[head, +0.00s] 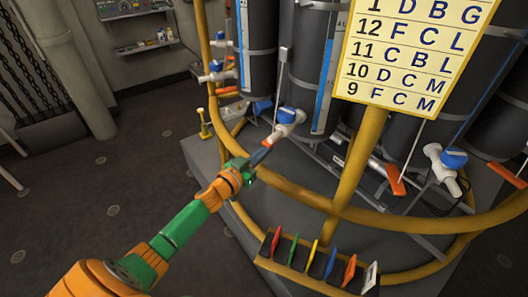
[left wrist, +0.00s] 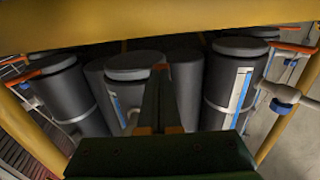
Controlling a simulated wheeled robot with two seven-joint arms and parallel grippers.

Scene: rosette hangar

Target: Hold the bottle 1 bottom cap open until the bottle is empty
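Dark grey upright bottles stand in a ring on a round stand; the one by my left gripper (head: 257,162) has a blue gauge strip (head: 326,88) and a white valve with a blue knob (head: 288,115). No number marks it as bottle 1. An orange handle (head: 267,143) below that valve sits at my fingertips. In the left wrist view the fingers are close together, with an orange piece (left wrist: 160,67) at their tips and a bottle's round end cap (left wrist: 134,66) behind. I cannot tell whether that cap is open, nor the bottle's level. My right gripper is not in view.
A curved yellow rail (head: 300,193) runs between my arm and the bottles. A yellow post carries a lettered board (head: 415,50). Open floor (head: 110,200) lies to the left.

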